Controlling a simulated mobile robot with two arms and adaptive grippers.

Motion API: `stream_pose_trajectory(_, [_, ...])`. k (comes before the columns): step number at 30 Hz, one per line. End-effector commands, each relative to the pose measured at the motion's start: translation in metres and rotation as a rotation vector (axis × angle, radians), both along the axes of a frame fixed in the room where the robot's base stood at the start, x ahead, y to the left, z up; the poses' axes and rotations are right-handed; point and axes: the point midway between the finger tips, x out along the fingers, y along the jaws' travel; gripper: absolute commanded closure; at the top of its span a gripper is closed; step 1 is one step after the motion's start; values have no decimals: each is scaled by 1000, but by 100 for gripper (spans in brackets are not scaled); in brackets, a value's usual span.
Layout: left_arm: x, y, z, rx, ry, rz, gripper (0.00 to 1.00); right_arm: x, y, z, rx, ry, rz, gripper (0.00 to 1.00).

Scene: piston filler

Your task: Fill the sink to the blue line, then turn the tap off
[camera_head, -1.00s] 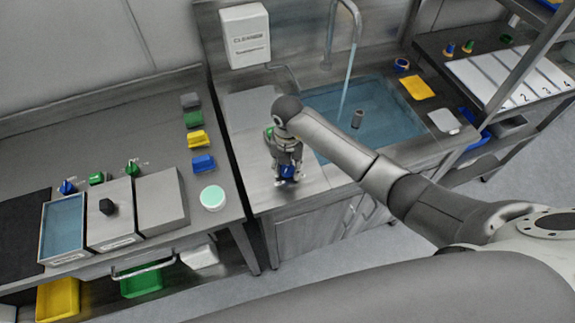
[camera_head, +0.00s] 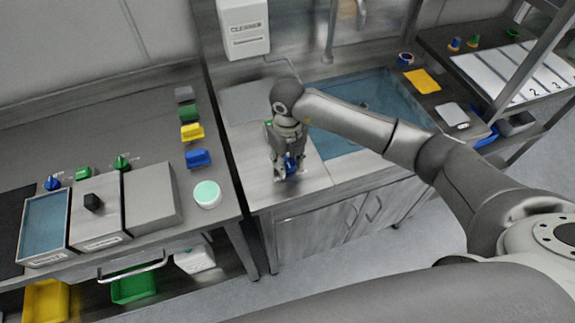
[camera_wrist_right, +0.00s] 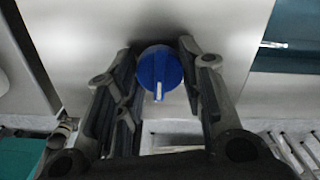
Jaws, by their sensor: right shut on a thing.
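The sink (camera_head: 395,88) at the upper middle of the head view holds blue water. The tap (camera_head: 331,38) stands behind it, with its top cut off by the frame. I see no stream falling from it now. I cannot make out a blue line in the sink. The blue knob (camera_head: 291,164) is on the counter left of the sink. My right gripper (camera_head: 288,170) is shut on this knob, pointing down. In the right wrist view, the blue knob (camera_wrist_right: 158,70) sits between the fingers, its white mark pointing down the picture. My left gripper is out of view.
A white cleaner box (camera_head: 243,28) hangs behind the counter. A yellow cloth (camera_head: 423,81) lies right of the sink. The left counter holds a small basin (camera_head: 45,222), several knobs, coloured blocks and a round mint-topped tub (camera_head: 207,194). My right arm crosses in front of the sink.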

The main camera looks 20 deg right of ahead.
Motion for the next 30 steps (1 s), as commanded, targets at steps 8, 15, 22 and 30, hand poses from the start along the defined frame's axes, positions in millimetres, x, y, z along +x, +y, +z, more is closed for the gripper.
stream_pose_trajectory(8, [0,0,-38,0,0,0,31,2,-1,-5,-2,-6,263,88])
stream_pose_trajectory(15, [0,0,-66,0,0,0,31,2,-1,-4,-1,-5,482,88])
stream_pose_trajectory(22, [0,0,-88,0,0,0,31,2,0,-3,0,-5,657,88])
stream_pose_trajectory(30, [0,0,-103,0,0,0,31,2,0,-1,0,-6,786,88])
